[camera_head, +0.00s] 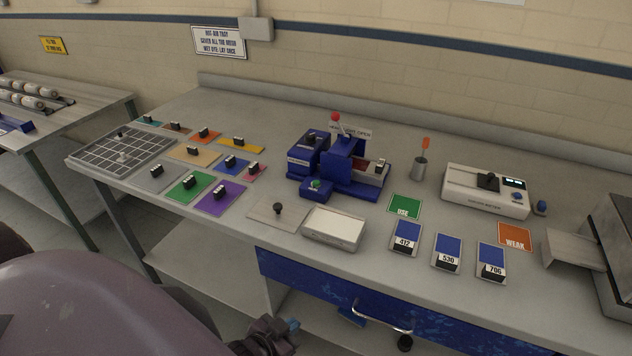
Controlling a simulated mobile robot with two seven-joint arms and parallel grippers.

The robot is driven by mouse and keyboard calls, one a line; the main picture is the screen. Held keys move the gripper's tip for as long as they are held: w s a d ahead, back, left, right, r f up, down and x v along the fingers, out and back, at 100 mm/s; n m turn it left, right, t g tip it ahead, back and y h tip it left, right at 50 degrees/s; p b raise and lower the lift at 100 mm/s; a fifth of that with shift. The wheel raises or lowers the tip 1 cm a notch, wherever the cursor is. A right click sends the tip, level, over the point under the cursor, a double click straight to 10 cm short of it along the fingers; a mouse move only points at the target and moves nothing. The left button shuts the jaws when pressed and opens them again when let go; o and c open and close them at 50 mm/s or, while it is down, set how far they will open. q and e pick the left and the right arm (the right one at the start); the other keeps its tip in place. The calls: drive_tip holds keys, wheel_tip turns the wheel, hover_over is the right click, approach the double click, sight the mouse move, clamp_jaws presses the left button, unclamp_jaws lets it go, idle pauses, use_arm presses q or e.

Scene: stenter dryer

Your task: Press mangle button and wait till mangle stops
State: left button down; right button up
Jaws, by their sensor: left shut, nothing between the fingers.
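A blue mangle machine (342,167) stands at the middle of the bench, with a red knob on top and a small sign beside it. In front of it is a blue button box with a green button (315,184). Whether the mangle's rollers are turning cannot be told from this picture. My left gripper (292,325) is low at the bottom of the view, in front of the bench and below its top. It is shut and empty, well apart from the button. My right gripper is not in view.
Coloured cards with black clips and a grid board (122,152) cover the bench's left side. A white tray (335,228) and a plate with a knob (278,211) lie before the mangle. A blue drawer (300,274) with a metal handle is under the front edge. A white instrument (485,191) stands right.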

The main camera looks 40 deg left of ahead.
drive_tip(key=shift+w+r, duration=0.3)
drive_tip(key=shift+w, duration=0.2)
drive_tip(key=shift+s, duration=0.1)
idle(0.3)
